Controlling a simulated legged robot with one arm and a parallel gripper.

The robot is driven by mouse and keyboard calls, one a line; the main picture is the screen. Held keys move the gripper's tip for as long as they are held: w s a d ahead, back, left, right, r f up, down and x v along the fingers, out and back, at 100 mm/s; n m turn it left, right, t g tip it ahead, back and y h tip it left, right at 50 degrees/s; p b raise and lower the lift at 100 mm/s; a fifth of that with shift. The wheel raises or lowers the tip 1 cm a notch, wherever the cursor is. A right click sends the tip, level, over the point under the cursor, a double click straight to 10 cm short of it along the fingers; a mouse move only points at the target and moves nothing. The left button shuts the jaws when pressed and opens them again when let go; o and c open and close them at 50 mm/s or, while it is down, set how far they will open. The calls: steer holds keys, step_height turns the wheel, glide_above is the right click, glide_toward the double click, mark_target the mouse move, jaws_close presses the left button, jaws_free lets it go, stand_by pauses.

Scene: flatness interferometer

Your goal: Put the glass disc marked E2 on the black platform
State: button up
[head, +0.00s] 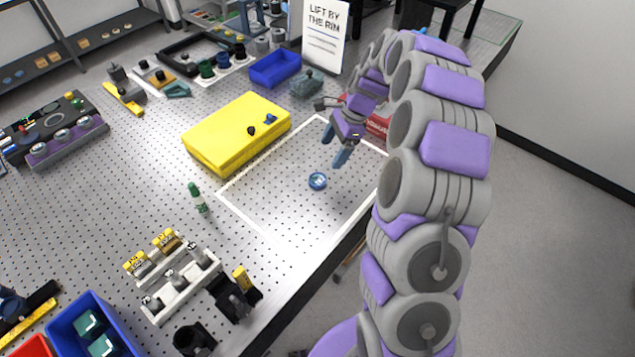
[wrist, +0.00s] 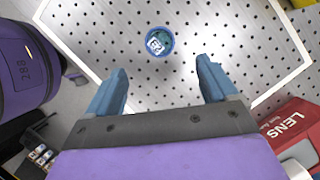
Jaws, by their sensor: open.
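A small round disc in a blue rim (head: 317,181) lies flat on the perforated metal table inside a white-outlined rectangle. It also shows in the wrist view (wrist: 159,42) with a pale mark that is too small to read surely. My gripper (head: 342,158) is above the table, just up and to the right of the disc in the head view. In the wrist view its two blue fingers (wrist: 161,80) are apart with nothing between them, and the disc lies beyond their tips. I cannot tell which dark fixture is the black platform.
A yellow case (head: 235,135) stands left of the outlined area. A red LENS box (wrist: 290,130) is close on the gripper's right. A green bottle (head: 198,198), a white rack (head: 180,290) and blue trays (head: 275,68) stand around. Bare table surrounds the disc.

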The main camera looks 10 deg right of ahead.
mark_target(317, 179)
steer(key=b+x, duration=0.3)
steer(key=x, duration=0.8)
steer(key=shift+c, duration=0.3)
steer(key=c, duration=1.2)
steer(key=shift+r, duration=0.1)
